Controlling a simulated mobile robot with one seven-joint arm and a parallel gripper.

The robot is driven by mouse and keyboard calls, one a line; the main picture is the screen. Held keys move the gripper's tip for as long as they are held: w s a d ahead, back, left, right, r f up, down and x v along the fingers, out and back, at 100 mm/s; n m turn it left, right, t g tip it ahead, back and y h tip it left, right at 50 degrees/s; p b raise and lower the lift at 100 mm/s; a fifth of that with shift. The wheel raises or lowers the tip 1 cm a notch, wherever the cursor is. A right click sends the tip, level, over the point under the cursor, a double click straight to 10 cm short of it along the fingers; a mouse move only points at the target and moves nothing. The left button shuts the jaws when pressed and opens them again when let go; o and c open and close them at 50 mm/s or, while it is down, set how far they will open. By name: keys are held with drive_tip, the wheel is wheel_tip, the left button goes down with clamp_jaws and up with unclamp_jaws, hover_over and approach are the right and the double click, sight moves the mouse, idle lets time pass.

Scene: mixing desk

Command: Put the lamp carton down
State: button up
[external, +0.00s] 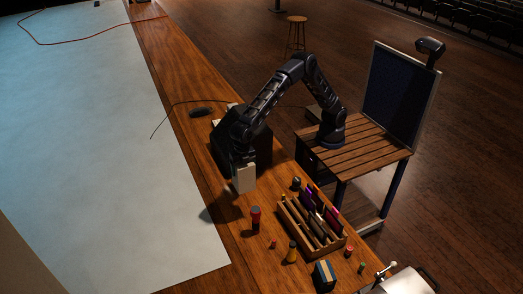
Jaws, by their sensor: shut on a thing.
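The lamp carton (244,178) is a small pale box in the external view. My gripper (243,164) is shut on it from above and holds it upright over the wooden desk (227,211). A dark shadow lies on the desk just below and to the left of the carton. I cannot tell whether the carton's underside touches the desk. The fingertips are small and dark here, and the carton partly hides them.
A wooden rack (307,225) with coloured items stands to the right of the carton. A red and black cylinder (255,218), a yellow-brown bottle (292,253) and a blue striped box (325,275) stand near. A dark bulky case (257,148) sits behind. The desk left of the carton is bare.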

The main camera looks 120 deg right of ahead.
wheel_tip(320, 180, down, 20)
idle(0.7)
drive_tip(key=shift+a+f, duration=0.1)
drive_tip(key=shift+f, duration=0.05)
drive_tip(key=o, duration=0.9)
drive_tip(key=shift+o, duration=0.2)
